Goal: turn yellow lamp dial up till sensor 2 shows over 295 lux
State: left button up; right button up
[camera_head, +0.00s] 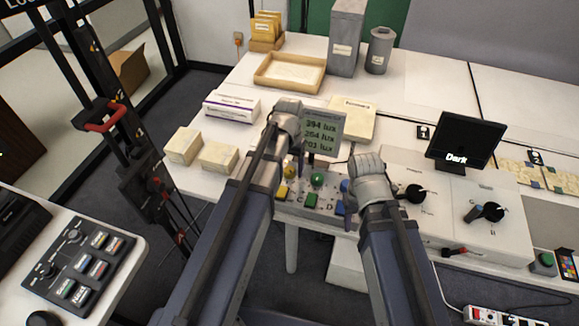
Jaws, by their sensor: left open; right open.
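The yellow dial (290,171) is on the control box (325,210) at the table's front edge, above a yellow button (281,192). A green dial (317,180) and a blue dial (345,186) stand to its right. The small display (323,131) behind shows three lux lines; the top seems to read 394, the middle about 254 or 264, the bottom is hard to read. My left gripper (291,148) is open above the yellow dial; its fingertips are largely hidden, so contact cannot be told. My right gripper (356,178) is open near the blue dial.
A panel with two black knobs (415,193) and a screen reading "Dark" (465,142) stand at right. Pale boxes (219,157) and a white box (231,106) lie left of my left arm. A wooden tray (289,72) and grey canisters (380,50) are at the back.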

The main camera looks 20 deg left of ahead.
aim_at(290, 169)
pick_arm(q)
jog(key=shift+r, duration=0.1)
pick_arm(e)
jog(key=shift+r, duration=0.1)
pick_arm(q)
notch_tip(290, 169, up, 8)
jog(key=p, duration=0.8)
pick_arm(e)
notch_tip(290, 169, up, 8)
jog(key=shift+f, duration=0.2)
pick_arm(q)
jog(key=shift+f, duration=0.2)
